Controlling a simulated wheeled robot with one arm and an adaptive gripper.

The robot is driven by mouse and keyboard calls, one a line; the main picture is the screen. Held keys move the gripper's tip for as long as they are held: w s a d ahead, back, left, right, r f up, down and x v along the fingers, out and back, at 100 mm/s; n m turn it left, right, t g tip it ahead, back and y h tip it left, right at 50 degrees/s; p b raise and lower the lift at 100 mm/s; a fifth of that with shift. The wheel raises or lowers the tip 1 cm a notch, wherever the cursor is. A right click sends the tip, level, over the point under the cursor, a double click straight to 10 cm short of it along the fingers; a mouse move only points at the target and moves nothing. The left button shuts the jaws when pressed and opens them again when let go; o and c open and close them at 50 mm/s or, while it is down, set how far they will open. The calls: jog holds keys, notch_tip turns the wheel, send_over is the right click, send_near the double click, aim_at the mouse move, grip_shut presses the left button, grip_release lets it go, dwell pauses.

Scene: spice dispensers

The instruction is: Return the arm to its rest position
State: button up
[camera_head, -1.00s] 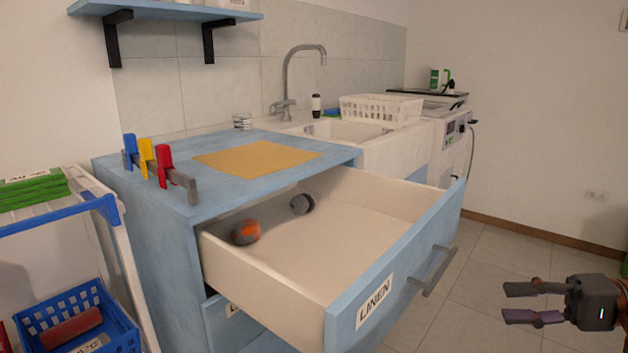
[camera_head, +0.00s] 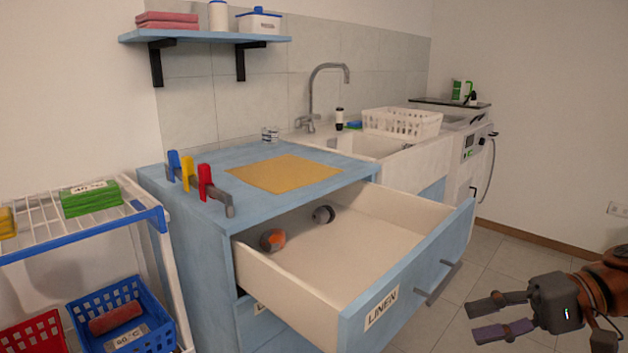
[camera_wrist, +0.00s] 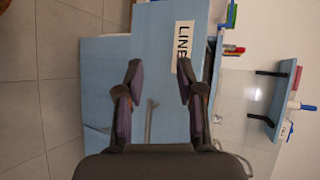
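My gripper (camera_head: 496,317) is at the lower right of the head view, out in front of the cabinet and apart from it. Its two fingers are spread with nothing between them. The wrist view shows the same open fingers (camera_wrist: 157,88), with the drawer front and its LINEN label beyond them. The LINEN drawer (camera_head: 400,287) is pulled open.
A blue cabinet (camera_head: 190,235) carries a yellow mat (camera_head: 285,173) and a rack of coloured clips (camera_head: 204,182). A wire trolley (camera_head: 75,236) with baskets stands left. A sink (camera_head: 370,145) with a white basket (camera_head: 402,122) is behind. Tiled floor (camera_head: 490,262) is free at right.

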jog(key=s+a+r+n+g+h+p, duration=0.1)
jog(key=s+a+r+g+h+p, duration=0.2)
jog(key=a+p, duration=0.4)
jog(key=s+a+r+n+g+h+p, duration=0.2)
jog(key=s+a+r+h+p, duration=0.1)
jog(key=a+r+p, duration=0.3)
jog(key=s+d+r+n+h+p, duration=0.1)
jog(key=s+r+h+p, duration=0.5)
jog(key=p, duration=1)
jog(key=s+d+h, duration=0.1)
jog(key=s, duration=0.2)
jog(key=shift+s+d+r+p, duration=0.15)
jog(key=shift+d+r+p, duration=0.1)
jog(key=shift+p, duration=0.1)
